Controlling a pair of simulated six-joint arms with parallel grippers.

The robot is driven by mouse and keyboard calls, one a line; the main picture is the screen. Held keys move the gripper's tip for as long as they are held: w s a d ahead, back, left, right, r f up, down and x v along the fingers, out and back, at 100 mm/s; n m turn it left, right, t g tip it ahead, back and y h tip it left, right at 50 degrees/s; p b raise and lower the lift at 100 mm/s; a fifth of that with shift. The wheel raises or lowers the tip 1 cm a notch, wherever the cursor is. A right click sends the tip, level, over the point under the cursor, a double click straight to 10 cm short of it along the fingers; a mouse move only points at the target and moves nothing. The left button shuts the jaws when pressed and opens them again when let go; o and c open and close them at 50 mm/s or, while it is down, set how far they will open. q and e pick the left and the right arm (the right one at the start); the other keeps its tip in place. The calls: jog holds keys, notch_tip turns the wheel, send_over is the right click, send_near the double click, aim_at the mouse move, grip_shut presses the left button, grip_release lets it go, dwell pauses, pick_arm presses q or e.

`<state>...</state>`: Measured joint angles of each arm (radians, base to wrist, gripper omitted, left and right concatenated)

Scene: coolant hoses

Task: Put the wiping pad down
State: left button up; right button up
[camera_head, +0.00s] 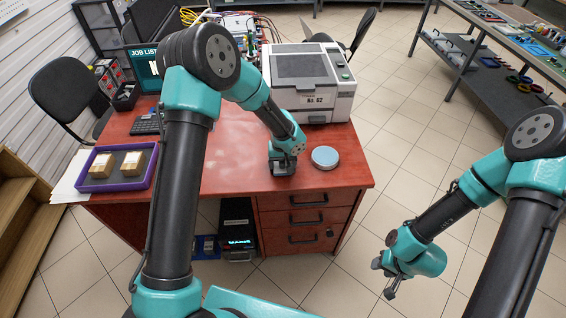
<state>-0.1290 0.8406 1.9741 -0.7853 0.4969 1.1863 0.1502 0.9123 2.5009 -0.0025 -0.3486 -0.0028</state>
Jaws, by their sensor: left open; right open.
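A round pale-blue disc with a grey rim (325,156) lies flat on the red desk (235,150), near its right front part. It is the only pad-like thing I can make out, and I cannot tell for sure that it is the wiping pad. My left gripper (283,168) points down at the desk just left of the disc, apart from it. It is open, and its fingers look close to the desk top. Whatever lies directly beneath it is hidden. My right gripper (388,279) is open and empty over the tiled floor, right of the desk.
A white machine labelled No. 62 (312,85) stands behind the disc. A purple tray (102,184) with two boxes sits at the desk's left, with a keyboard (146,122) behind it. A black chair (68,95) stands left. The desk's front middle is clear.

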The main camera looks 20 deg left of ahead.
pick_arm(q)
jog(key=shift+s+a+f, duration=0.2)
jog(key=shift+a, duration=0.05)
notch_tip(320, 180, up, 13)
jog(key=shift+w+f, duration=0.15)
jog(key=shift+d, duration=0.1)
dwell(0.7)
jog(key=s+a+f+m+h, duration=0.1)
jog(key=s+a+f+h, duration=0.1)
jog(key=s+f, duration=0.9)
jog(key=s+a+f+m+h, duration=0.1)
jog(key=s+a+f, duration=0.2)
jog(key=s+f, duration=0.9)
jog(key=shift+s+t+h, duration=0.4)
jog(key=shift+s, duration=0.5)
jog(key=shift+f, duration=0.1)
